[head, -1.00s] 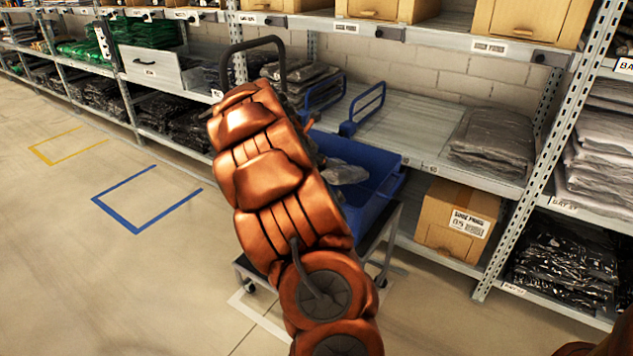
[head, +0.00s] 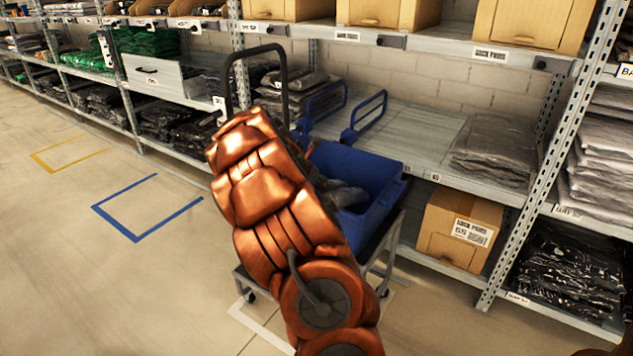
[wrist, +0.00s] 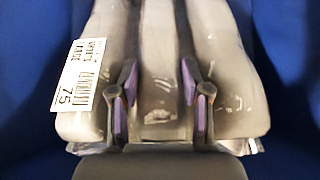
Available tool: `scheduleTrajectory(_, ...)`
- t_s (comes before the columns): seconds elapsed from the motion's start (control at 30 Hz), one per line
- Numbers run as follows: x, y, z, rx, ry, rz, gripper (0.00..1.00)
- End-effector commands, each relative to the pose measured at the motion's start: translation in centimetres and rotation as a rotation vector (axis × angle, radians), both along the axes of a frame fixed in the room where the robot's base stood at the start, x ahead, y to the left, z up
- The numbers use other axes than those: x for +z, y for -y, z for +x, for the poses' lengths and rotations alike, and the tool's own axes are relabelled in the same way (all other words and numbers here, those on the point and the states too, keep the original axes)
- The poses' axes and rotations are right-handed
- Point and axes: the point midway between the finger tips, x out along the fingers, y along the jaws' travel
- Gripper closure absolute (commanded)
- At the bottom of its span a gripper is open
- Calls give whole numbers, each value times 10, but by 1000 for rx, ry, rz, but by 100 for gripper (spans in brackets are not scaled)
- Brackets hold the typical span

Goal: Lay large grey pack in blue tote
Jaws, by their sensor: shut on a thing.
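The large grey pack (wrist: 225,75) fills the middle of the wrist view, wrapped in clear plastic with a white label on its left. My gripper (wrist: 160,105) is shut on the pack, its purple-padded fingers pressing into the folds on either side of the middle ridge. The blue tote (head: 378,200) stands on a cart, and its blue walls show on both sides of the pack in the wrist view (wrist: 295,60). In the head view part of the pack (head: 345,193) shows inside the tote; my arm hides the rest and the gripper. I cannot tell whether the pack touches the tote floor.
The cart's dark handle (head: 255,60) rises behind my arm. Shelving holds grey packs (head: 495,150) at the right and a cardboard box (head: 460,228) below. Blue dividers (head: 365,115) stand on the shelf behind the tote. Floor at left is clear.

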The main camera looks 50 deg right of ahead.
Motion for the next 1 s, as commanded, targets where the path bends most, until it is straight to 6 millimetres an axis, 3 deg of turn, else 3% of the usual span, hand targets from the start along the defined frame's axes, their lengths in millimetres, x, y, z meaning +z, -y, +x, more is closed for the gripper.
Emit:
scheduleTrajectory(0.3,-6,0,0,-1,0,1,94)
scheduleTrajectory(0.33,-6,0,0,-1,0,1,52)
scheduleTrajectory(0.57,-6,-1,-1,-1,0,2,28)
scheduleTrajectory(1.0,-2,0,0,-1,1,0,28)
